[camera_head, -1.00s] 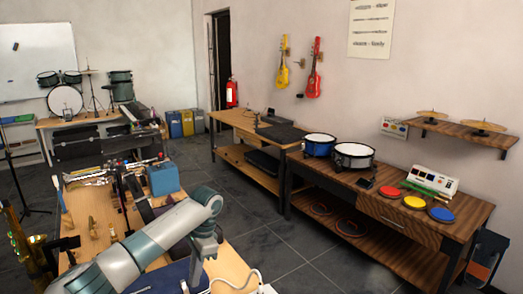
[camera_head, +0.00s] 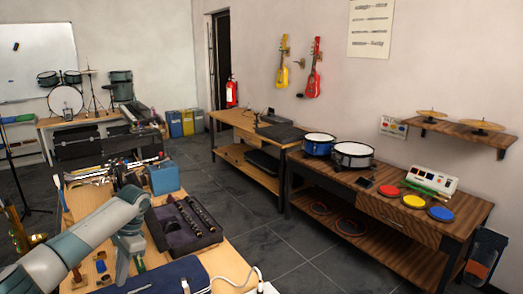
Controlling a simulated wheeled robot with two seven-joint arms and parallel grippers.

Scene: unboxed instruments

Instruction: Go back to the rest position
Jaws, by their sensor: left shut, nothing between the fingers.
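My left arm comes in from the lower left over the near wooden table (camera_head: 228,262). My left gripper (camera_head: 122,281) points down at the near part of that table, shut and empty. A dark open case (camera_head: 172,238) with black instrument pieces (camera_head: 193,217) lies just right of the gripper, apart from it. A dark blue case (camera_head: 165,280) lies at the table's front, close to the gripper. My right gripper is not in view.
A blue box (camera_head: 163,179) and several instruments stand farther back on the near table. A brass saxophone (camera_head: 22,235) is at the left edge. A white cable (camera_head: 240,277) lies at the front right. Dark floor (camera_head: 270,240) is clear to the right.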

